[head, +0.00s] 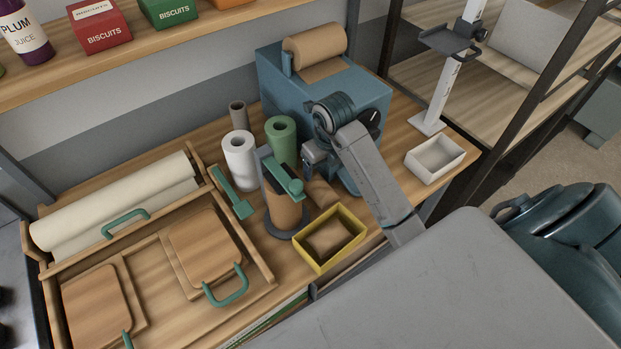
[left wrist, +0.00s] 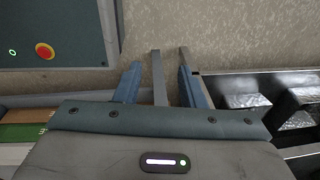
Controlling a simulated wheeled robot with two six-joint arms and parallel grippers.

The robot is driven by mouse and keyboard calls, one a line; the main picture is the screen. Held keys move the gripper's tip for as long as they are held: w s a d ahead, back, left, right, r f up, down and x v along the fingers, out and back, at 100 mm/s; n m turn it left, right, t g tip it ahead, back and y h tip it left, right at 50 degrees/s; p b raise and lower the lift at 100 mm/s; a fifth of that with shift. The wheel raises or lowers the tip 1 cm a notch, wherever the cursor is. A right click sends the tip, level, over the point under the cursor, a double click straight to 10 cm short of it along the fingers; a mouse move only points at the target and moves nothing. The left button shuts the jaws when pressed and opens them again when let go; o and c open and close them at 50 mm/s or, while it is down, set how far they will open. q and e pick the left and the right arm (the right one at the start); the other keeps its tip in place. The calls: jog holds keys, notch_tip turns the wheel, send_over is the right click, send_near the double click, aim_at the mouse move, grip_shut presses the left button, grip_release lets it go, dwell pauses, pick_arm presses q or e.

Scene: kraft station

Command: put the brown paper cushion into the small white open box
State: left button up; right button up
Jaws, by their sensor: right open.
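The small white open box (head: 435,160) stands at the right end of the bench, and its visible inside looks empty. A brown paper cushion (head: 327,237) lies inside a yellow-rimmed box (head: 345,259) near the bench's front edge. Another brown paper piece (head: 320,193) lies behind that box, just below my right gripper (head: 313,160), partly hidden by my arm. My right gripper is open, in front of the blue paper machine; I cannot tell whether it touches the paper. My left gripper (left wrist: 160,78) shows in the left wrist view, open and empty, away from these things.
The blue machine (head: 272,80) carries a brown paper roll (head: 314,45). A wooden tray (head: 262,268) with boards fills the left. A white stand (head: 440,85) rises behind the white box.

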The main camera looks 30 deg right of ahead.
jog(key=b, duration=0.4)
send_over(320, 186)
jog(key=s, duration=0.1)
jog(key=f, duration=0.4)
jog(key=shift+d+f, duration=0.1)
jog(key=shift+d, duration=0.15)
jog(key=shift+w+a+f+b, duration=0.1)
jog(key=shift+w+f+b, duration=0.05)
jog(key=shift+f+b, duration=0.3)
jog(key=shift+w+a+f+b, duration=0.1)
jog(key=shift+w+f+b, duration=0.05)
jog(key=shift+f+b, duration=0.25)
notch_tip(320, 186, down, 4)
jog(key=b, duration=0.4)
jog(key=shift+w+f, duration=0.15)
jog(key=shift+f, duration=0.05)
pick_arm(q)
notch_tip(320, 186, down, 10)
jog(key=s, duration=0.1)
jog(key=shift+s+d, duration=0.35)
jog(key=shift+d, duration=0.05)
pick_arm(e)
jog(key=shift+r, duration=0.1)
jog(key=shift+c, duration=0.2)
jog(key=c, duration=0.8)
pick_arm(q)
jog(key=shift+r, duration=0.1)
pick_arm(e)
jog(key=shift+o, duration=0.2)
jog(key=shift+r, duration=0.1)
